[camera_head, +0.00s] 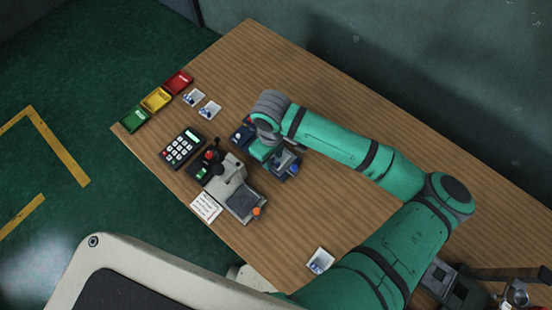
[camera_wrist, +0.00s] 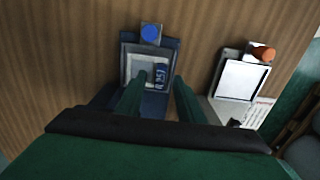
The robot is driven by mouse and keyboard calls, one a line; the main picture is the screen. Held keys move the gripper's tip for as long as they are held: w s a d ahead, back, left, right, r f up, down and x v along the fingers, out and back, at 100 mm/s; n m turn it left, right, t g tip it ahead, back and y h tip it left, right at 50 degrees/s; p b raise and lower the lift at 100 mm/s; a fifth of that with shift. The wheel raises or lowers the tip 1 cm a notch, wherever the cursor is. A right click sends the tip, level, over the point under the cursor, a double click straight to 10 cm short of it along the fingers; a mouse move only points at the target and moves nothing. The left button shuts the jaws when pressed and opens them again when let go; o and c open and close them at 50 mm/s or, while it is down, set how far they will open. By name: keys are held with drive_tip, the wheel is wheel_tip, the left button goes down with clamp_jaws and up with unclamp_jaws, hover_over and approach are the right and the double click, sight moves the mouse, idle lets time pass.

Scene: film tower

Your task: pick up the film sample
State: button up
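In the wrist view, a pale square film sample (camera_wrist: 138,66) with a dark blue printed label (camera_wrist: 161,74) lies in the recess of a dark blue device (camera_wrist: 168,48) with a blue knob (camera_wrist: 150,33). The two green fingers of my gripper (camera_wrist: 157,84) are apart, one on each side of the label end. I cannot tell whether they touch the sample. In the head view, my gripper (camera_head: 264,151) is over the blue device (camera_head: 284,163) and hides the sample there.
A grey device (camera_head: 240,197) with an orange knob stands close beside. A keypad (camera_head: 182,148), a note (camera_head: 206,207) and red, yellow and green trays (camera_head: 156,99) are left. More white samples with blue labels lie at left (camera_head: 209,110) and front (camera_head: 320,261). The table's far right is clear.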

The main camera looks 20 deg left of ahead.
drive_tip(key=shift+f, duration=0.15)
clamp_jaws()
